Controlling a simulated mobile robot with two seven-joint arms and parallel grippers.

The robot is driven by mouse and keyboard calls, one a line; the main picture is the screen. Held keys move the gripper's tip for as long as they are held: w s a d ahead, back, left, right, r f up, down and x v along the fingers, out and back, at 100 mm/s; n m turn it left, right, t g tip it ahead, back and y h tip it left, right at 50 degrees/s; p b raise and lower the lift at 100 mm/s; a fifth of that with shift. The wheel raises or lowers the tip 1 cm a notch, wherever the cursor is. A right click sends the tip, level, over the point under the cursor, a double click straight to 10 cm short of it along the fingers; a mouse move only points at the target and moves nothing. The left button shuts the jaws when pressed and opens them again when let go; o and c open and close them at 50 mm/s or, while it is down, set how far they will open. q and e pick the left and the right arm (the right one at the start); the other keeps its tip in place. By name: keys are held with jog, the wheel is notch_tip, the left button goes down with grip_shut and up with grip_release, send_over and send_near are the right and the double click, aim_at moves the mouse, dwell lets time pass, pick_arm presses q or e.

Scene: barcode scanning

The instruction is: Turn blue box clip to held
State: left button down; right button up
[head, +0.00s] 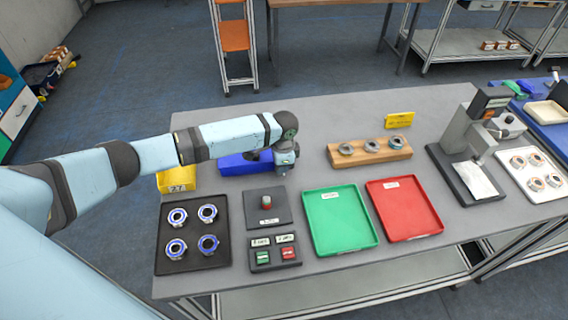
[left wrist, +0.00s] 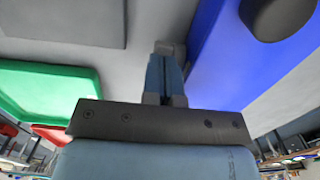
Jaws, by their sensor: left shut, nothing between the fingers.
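The blue box (head: 236,165) stands at the back left of the table, partly hidden by my left arm. In the left wrist view the blue box (left wrist: 235,65) fills the upper right. A dark round part (left wrist: 278,16) shows on it, cut by the frame; I cannot tell whether it is the clip or how it is turned. My left gripper (head: 283,169) is at the box's right end. Its fingers (left wrist: 166,92) are shut and empty, beside the box in the wrist view; I cannot tell whether they touch it. My right gripper is not in view.
A green tray (head: 338,220) and a red tray (head: 404,208) lie to the right. A dark pad with a red button (head: 267,207) is in front. A black tray (head: 192,247) holds several rings. A yellow bin (head: 176,180) is at left, a wooden block (head: 369,153) at right.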

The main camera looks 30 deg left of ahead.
pick_arm(q)
jog(key=r+p, duration=0.1)
jog(key=r, duration=0.1)
jog(key=r+p, duration=0.2)
jog(key=shift+w+d+r, duration=0.15)
jog(key=shift+w+r, duration=0.05)
jog(key=shift+d+r+b, duration=0.3)
jog(key=shift+r+b, duration=0.35)
jog(key=shift+b, duration=0.45)
notch_tip(320, 180, up, 8)
jog(key=b, duration=0.1)
jog(key=shift+w+d+f, duration=0.2)
jog(key=shift+w+d, duration=0.2)
jog(key=shift+d, duration=0.05)
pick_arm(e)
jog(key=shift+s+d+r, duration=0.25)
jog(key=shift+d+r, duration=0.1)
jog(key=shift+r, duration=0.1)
